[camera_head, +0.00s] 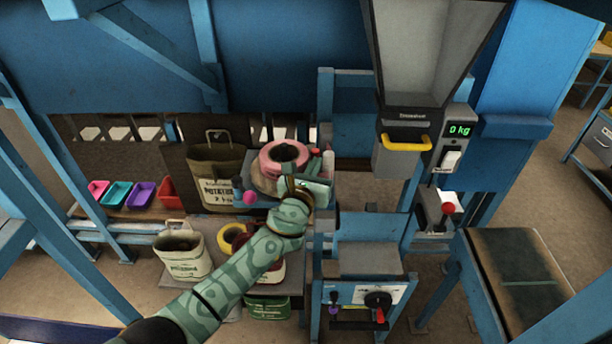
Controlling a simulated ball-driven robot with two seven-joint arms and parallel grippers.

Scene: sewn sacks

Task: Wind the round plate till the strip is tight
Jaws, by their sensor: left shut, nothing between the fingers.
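My left arm comes up from the lower left, and my left gripper (308,184) is shut and empty at the right end of the shelf with the pink ring-shaped roll. A round black plate with a red handle (378,299) sits on the white front panel of a blue stand, below and to the right of the gripper and apart from it. The pink roll (284,158) lies just behind and left of the gripper; whether they touch I cannot tell. I cannot make out a strip or its tightness. My right gripper is not in view.
A grey hopper (400,150) with a yellow handle hangs right of centre, beside a display reading 0 kg (459,130). Sacks (184,256) and coloured bins (141,194) stand at the left. A belt-topped table (515,275) is at the lower right.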

